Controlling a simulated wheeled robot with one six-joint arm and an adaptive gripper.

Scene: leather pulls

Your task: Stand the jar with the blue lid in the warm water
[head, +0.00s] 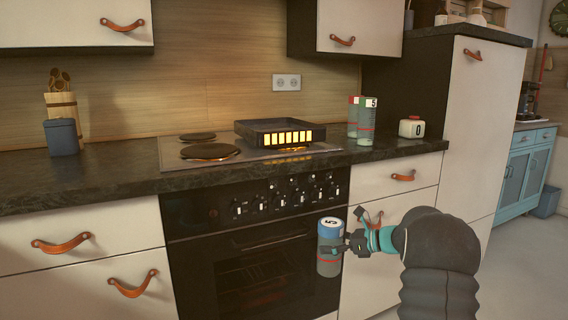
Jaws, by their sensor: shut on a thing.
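A glass-like jar with a blue lid (330,262) and a red line around its side is in my gripper (344,244). My gripper is shut on it from the right. The jar is upright, held in front of the oven and below counter height. A dark square pan (256,139) with a row of glowing yellow bars on its front sits on the stove top, farther back and up to the left of the jar. Its inside shows only as a thin dark strip, so I cannot see the water.
Two similar jars (360,120) stand on the counter right of the pan, beside a small white box marked 0 (411,127). Bare hotplates (210,152) are left of the pan. A blue-grey canister (62,137) stands far left. The dark counter edge (90,199) lies between jar and pan.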

